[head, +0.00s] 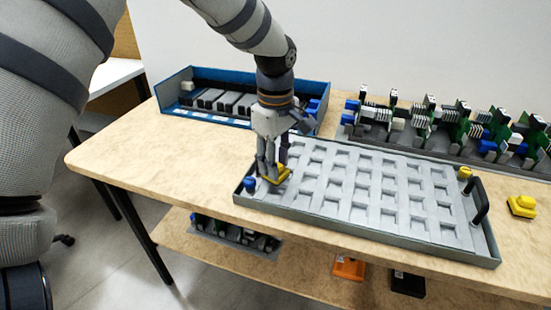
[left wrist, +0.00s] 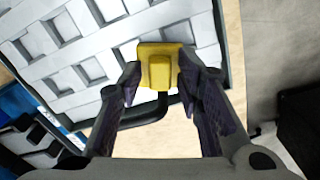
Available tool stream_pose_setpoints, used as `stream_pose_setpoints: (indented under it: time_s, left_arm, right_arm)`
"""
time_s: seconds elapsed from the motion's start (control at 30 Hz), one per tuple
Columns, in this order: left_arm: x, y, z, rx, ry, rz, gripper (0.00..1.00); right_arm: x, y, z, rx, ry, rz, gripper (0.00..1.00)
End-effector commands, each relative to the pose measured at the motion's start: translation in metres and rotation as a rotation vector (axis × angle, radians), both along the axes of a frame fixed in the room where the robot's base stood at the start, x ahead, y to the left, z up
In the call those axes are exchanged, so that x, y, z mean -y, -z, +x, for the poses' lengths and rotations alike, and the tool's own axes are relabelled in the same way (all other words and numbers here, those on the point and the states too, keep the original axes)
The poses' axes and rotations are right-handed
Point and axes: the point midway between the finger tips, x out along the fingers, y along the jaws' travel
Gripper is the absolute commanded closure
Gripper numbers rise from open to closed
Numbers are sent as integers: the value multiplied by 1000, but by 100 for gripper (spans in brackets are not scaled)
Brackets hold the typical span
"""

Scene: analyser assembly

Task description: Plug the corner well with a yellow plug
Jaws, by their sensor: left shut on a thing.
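My left gripper (head: 273,172) is shut on a yellow plug (head: 284,174) at the near left corner of the grey tray (head: 365,238). In the left wrist view the plug (left wrist: 158,66) sits between the two fingertips (left wrist: 160,84), over the corner area of the tray. The plug and fingers hide the corner well, and I cannot tell whether the plug touches the tray or is seated. The tray has rows of square wells. A second yellow plug (head: 522,206) lies on the table right of the tray. My right gripper is not in view.
A blue knob (head: 249,184) and a yellow knob (head: 464,173) stand at the tray's ends. A black handle (head: 480,201) rises at its right end. A blue bin (head: 176,95) stands behind left, and a rack of green boards (head: 430,125) behind right. The table's front left is clear.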

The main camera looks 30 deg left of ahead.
Motion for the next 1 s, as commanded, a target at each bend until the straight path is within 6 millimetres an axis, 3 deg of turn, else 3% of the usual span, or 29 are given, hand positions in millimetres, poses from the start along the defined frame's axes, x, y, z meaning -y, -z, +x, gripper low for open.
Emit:
stream_pose_setpoints:
  time_s: [0.03,0.07,0.33,1.0]
  left_arm:
    - [0,9,-3,-18,0,-1,96]
    - [0,10,-3,-18,0,-2,100]
    - [0,9,-4,-22,-1,-1,100]
    - [0,-42,-2,-6,-1,0,100]
  right_arm:
    - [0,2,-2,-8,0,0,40]
    - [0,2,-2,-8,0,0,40]
    - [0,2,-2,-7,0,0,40]
    - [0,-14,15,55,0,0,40]
